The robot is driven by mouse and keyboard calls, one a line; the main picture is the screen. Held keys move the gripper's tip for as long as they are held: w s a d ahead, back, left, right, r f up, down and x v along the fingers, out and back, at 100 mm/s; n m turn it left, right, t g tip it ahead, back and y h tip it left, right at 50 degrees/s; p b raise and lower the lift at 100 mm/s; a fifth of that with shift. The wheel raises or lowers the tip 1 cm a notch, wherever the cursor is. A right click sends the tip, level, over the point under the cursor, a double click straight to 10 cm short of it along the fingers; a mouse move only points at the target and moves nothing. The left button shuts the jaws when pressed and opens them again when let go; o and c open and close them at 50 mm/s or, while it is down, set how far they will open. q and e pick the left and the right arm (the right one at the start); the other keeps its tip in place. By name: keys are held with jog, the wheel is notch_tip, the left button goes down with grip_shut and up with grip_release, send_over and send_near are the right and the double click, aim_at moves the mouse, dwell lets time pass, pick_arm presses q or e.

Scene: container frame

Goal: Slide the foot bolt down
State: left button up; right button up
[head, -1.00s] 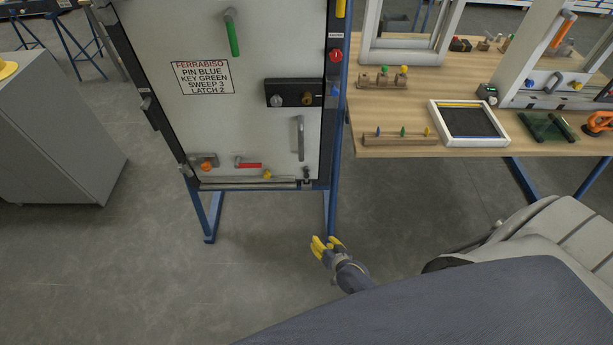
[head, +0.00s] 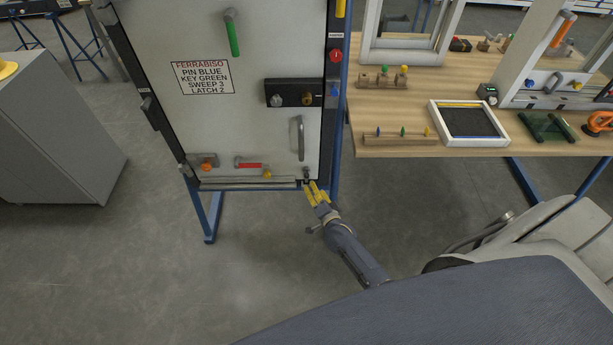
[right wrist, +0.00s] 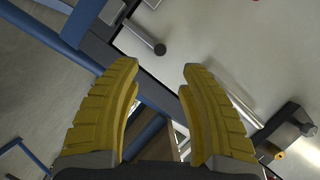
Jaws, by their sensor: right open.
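The foot bolt (head: 306,173) is a small dark-knobbed piece at the bottom right corner of the pale door panel (head: 265,55). In the right wrist view, what looks like the foot bolt (right wrist: 158,47) is a short grey rod with a dark round knob, just beyond the fingertips. My right gripper (head: 315,188), with yellow fingers, is just below the bolt. It also shows in the right wrist view (right wrist: 160,68), open with nothing between its fingers. I cannot tell whether a fingertip touches the bolt. My left gripper is not in view.
A grey pull handle (head: 300,138) and a black lock box (head: 294,93) sit above the bolt. A red handle (head: 248,165) and an orange knob (head: 206,163) lie left along the bottom. Blue frame legs stand below. A wooden bench (head: 380,110) is at right.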

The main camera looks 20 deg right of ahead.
aim_at(307, 177)
jog(key=shift+x, duration=5)
jog(key=shift+f, duration=0.1)
grip_shut()
